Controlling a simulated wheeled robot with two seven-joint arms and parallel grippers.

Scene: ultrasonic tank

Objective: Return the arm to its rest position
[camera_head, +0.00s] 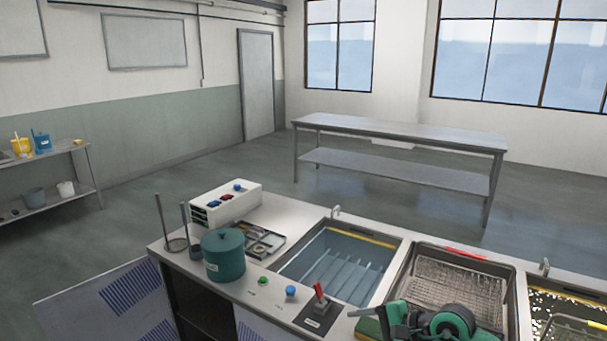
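Another basin with speckled contents (560,307) is at the far right.
A teal lidded pot (223,259), upright rods (185,225), a white switch box (226,203) and a metal tray (263,241) crowd the bench's left end. A red-handled lever (319,294) stands at the front. An empty steel table (400,133) stands behind, across open floor.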

